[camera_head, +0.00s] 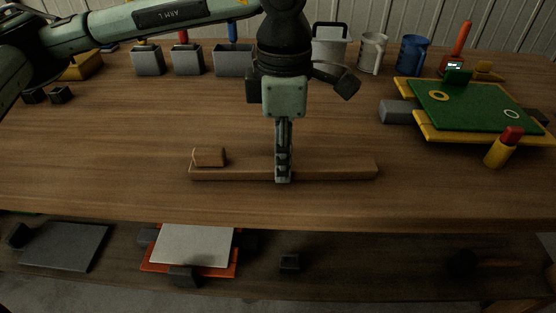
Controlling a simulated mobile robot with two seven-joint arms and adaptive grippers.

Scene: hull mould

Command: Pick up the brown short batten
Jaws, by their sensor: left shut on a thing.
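A long, straight brown batten (335,169) lies level across the front of the wooden table, near its front edge. A much shorter brown block (208,157) is at the batten's left end; I cannot tell whether it rests on the batten or just behind it. My left gripper (283,174) points straight down at about the middle of the long batten and is shut on it. Its fingers hide a narrow strip of the batten. The batten appears to be at table height; any gap beneath it cannot be made out. My right gripper is not in view.
A green board on a yellow base (425,125) stands at the right, with a yellow, red-topped cylinder (497,153) by its front edge. Grey bins (147,61), a white mug (373,54) and a blue mug (411,56) line the back. Table around the batten is clear.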

